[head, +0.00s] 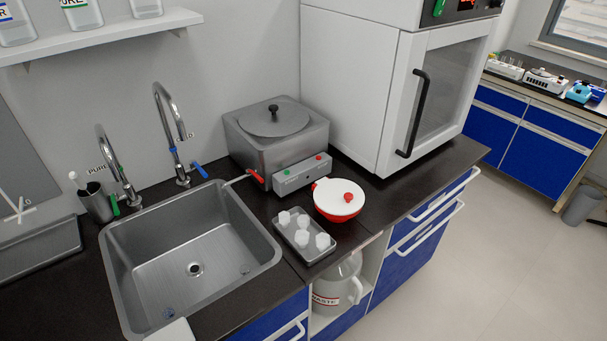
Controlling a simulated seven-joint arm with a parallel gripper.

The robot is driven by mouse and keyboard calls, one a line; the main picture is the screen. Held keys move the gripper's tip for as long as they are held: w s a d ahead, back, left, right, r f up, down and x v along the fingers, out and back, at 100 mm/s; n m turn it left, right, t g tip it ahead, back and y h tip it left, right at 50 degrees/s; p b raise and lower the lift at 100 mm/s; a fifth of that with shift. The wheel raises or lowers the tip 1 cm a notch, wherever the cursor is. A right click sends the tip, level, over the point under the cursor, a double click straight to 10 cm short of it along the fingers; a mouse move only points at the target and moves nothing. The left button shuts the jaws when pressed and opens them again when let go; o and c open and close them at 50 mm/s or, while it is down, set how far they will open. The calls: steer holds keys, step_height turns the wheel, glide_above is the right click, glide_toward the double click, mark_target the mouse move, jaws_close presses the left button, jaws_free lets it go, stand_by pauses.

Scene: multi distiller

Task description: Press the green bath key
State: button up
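A grey steel bath (245,148) with a round lid (277,118) and a black knob stands on the dark counter, against the wall to the right of the sink. A light grey control box (302,178) is at its front. A small green key (282,172) is on the left part of the box's top, and a small red key (319,156) is on the right part. Nothing covers the green key.
A red-handled tap (256,177) is at the bath's lower left. A tray (305,253) of white pieces and a red bowl with a white lid (338,196) stand in front. The sink (190,255) is left; a tall white cabinet (350,85) is right.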

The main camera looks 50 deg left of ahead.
jaws_close()
stand_by(1.4)
